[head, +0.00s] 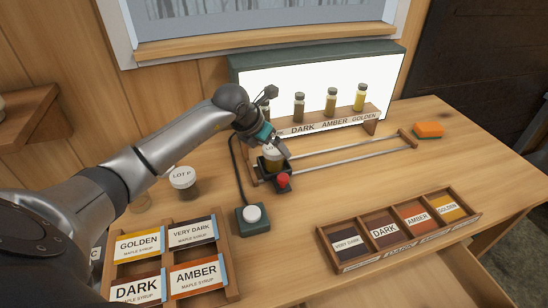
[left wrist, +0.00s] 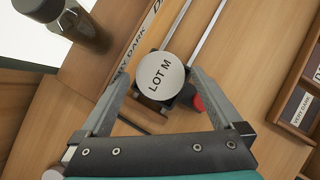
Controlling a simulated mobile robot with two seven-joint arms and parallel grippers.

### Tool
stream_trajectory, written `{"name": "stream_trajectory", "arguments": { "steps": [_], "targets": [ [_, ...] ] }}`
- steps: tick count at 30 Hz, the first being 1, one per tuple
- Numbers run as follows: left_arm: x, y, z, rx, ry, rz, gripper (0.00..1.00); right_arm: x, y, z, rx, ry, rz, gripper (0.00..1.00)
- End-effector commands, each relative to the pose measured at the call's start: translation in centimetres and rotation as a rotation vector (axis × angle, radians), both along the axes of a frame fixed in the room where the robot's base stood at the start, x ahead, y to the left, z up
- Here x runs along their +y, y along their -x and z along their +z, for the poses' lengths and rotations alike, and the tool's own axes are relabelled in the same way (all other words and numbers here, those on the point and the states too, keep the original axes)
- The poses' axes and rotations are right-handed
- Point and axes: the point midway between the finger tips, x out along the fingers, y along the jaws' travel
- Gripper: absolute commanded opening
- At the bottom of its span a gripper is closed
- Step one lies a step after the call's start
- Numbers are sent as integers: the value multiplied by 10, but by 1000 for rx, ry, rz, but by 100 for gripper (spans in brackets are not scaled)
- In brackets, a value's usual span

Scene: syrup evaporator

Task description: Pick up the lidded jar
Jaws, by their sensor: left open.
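A lidded jar with a white lid marked LOT M (left wrist: 160,76) stands on a dark carriage with a red knob (head: 283,180) at the left end of two metal rails. In the head view this jar (head: 270,161) is partly hidden by my left gripper (head: 272,148). In the left wrist view my left gripper (left wrist: 162,88) is open, one finger on each side of the lid; I cannot tell whether either touches the jar. Another lidded jar, LOT P (head: 183,182), stands on the table to the left. My right gripper is not in view.
A lit panel (head: 270,85) with several sample vials stands behind the rails (head: 350,155). A white button (head: 252,215) on a green box sits in front. Label trays lie at front left (head: 226,252) and right (head: 400,251). An orange sponge (head: 429,129) lies far right.

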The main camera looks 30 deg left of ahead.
Motion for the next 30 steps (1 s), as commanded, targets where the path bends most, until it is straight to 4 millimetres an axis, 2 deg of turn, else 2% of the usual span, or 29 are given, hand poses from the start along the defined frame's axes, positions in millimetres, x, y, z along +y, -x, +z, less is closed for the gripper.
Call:
{"name": "stream_trajectory", "arguments": {
  "steps": [1,6,15,30],
  "targets": [
    [-2,-3,-7,1,3,0,100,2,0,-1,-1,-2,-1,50],
    [-2,-12,-19,0,1,-1,100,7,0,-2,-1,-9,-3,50],
    [-2,-13,-21,0,-1,-1,99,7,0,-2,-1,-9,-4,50],
    [-1,-12,-21,0,-1,-1,43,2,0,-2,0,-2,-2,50]
  ]
}}
